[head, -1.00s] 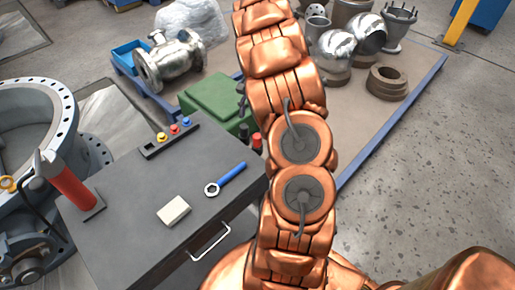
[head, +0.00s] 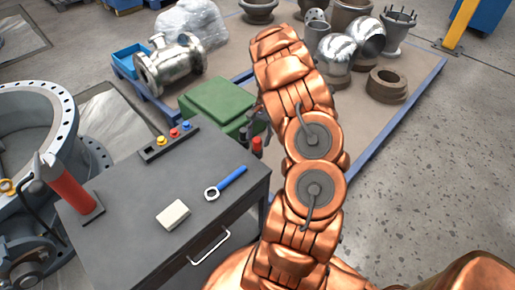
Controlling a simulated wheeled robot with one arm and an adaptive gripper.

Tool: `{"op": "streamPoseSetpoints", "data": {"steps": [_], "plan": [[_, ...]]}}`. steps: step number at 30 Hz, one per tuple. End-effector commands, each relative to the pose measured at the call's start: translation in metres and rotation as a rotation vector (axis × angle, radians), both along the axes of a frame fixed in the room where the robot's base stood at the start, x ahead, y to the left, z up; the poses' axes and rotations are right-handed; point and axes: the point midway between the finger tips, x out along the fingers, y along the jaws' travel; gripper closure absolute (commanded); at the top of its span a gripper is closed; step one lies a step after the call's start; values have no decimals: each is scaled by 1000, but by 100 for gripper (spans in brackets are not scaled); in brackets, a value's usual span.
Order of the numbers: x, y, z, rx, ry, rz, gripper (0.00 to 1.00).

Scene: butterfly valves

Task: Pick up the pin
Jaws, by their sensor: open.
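I cannot single out the pin with certainty. A black strip (head: 158,152) on the grey cabinet top holds three small knobbed pieces: yellow (head: 162,141), red (head: 174,133) and blue (head: 186,125). A blue-handled tool with a metal ring end (head: 228,182) lies in front of them. My gripper (head: 261,122) shows only as a small dark part left of my copper arm, beyond the cabinet's far right corner. It is open and apart from the strip; its fingertips are mostly hidden.
The cabinet top also bears a pale block (head: 173,214) and a red cylinder (head: 72,190). A green box (head: 215,102) and dark-and-red upright items (head: 257,146) stand just behind it. A large grey valve ring (head: 60,108) is at left. Bare floor (head: 420,195) lies at right.

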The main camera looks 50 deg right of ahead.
Motion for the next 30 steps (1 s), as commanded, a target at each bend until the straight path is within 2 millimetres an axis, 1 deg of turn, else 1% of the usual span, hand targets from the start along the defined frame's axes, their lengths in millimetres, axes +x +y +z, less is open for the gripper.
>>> {"op": "streamPoseSetpoints", "data": {"steps": [3, 6, 15, 30], "plan": [[-3, 5, -12, 2, 2, -1, 37], [-4, 8, -19, 2, 3, 0, 37], [-3, 9, -22, 1, 1, -1, 38], [-3, 9, -22, 1, 1, -1, 90]]}}
